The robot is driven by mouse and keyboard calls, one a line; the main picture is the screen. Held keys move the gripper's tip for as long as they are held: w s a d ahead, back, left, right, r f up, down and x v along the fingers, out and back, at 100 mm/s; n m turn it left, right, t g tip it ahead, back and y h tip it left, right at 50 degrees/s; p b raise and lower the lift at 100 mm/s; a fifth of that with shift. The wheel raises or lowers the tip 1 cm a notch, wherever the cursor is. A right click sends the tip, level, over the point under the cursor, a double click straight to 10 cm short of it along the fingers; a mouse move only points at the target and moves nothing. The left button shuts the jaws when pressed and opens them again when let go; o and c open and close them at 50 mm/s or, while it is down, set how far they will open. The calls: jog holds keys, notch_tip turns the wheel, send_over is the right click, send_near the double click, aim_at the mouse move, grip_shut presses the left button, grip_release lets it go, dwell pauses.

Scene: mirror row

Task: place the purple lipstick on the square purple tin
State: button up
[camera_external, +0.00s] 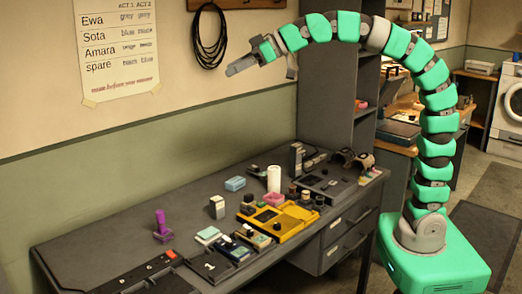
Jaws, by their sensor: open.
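A purple upright piece (160,217), which looks like the lipstick, stands at the left part of the desk. A flat purple piece (163,237) is at its foot and may be the square tin. At this size I cannot tell whether the upright piece rests on it or stands just behind it. My gripper (262,67) is open and empty, high above the desk near the wall, up and to the right of the purple pieces and far from them.
The desk (90,250) has bare room around the purple pieces. A white box (217,206), teal-topped cases (208,235), a yellow palette (277,222) and a white cylinder (274,178) stand to the right. A black tray (135,283) lies in front.

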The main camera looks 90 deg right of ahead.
jog(key=s+r+t, duration=0.1)
jog(key=s+r, duration=0.3)
jog(key=s, duration=0.3)
jog(key=s+a+r+t, duration=0.1)
jog(key=s+r+t, duration=0.1)
jog(key=s+r, duration=0.2)
jog(key=s, duration=0.2)
jog(key=shift+s+a, duration=0.2)
jog(key=shift+s, duration=0.2)
